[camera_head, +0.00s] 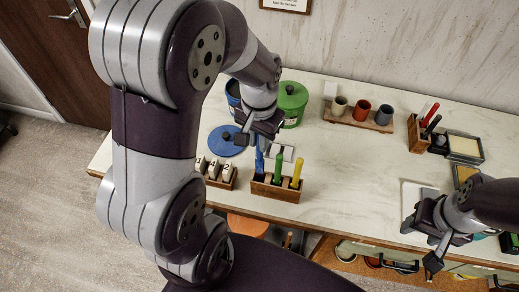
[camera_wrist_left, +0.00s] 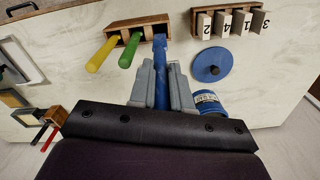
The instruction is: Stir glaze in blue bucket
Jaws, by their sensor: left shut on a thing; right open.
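My left gripper (camera_head: 262,137) is shut on the upper part of a blue stirring stick (camera_head: 260,161), which also shows between its fingers in the left wrist view (camera_wrist_left: 160,80). The stick's lower end is at the left slot of a wooden holder (camera_head: 272,190); I cannot tell how deep it sits. The blue bucket (camera_head: 232,90) stands behind, mostly hidden by my left arm, and shows partly in the left wrist view (camera_wrist_left: 207,99). A round blue lid (camera_head: 222,145) lies on the table in front of it. My right gripper (camera_head: 432,246) is open and empty at the front right.
A green stick (camera_head: 278,165) and a yellow stick (camera_head: 297,173) stand in the same holder. A block of numbered white tags (camera_head: 222,173) stands left of it. A lidded green bucket (camera_head: 292,103) and a rack of cups (camera_head: 360,117) are behind. The table's middle is clear.

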